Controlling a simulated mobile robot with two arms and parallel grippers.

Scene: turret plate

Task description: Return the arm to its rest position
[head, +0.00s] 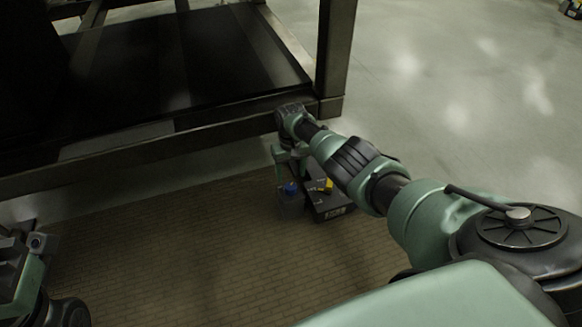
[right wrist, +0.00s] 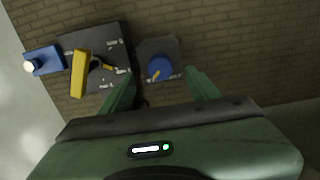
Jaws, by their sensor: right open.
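My right arm reaches from the lower right to the middle of the head view, beside the dark frame. My right gripper (head: 284,168) points down above the floor. In the right wrist view its fingers (right wrist: 160,76) are spread apart, with nothing gripped between them. A grey box with a round blue part (right wrist: 160,67) lies beyond the fingertips; the blue part also shows in the head view (head: 290,188). My left gripper (head: 22,268) is partly seen at the left edge of the head view; its jaws are unclear.
A dark metal frame with a black plate (head: 200,62) stands in front of my right arm. A dark case (right wrist: 108,45) with a yellow part (right wrist: 78,73) lies beside the grey box, and a blue piece (right wrist: 45,60) beside it. Open floor (head: 450,80) lies to the right.

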